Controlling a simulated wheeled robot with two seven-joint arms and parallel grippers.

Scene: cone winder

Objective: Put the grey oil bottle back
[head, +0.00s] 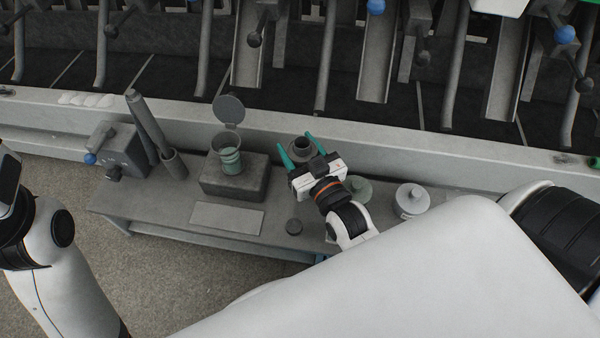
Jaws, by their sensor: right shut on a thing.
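My right gripper (301,150) is over the back of the grey bench, its two green fingers on either side of a dark grey round thing with an open top, which I take to be the grey oil bottle (302,146). The fingers are shut on it. Its lower part is hidden behind the gripper body, so I cannot tell whether it touches the bench.
Machine chutes (378,60) stand behind.

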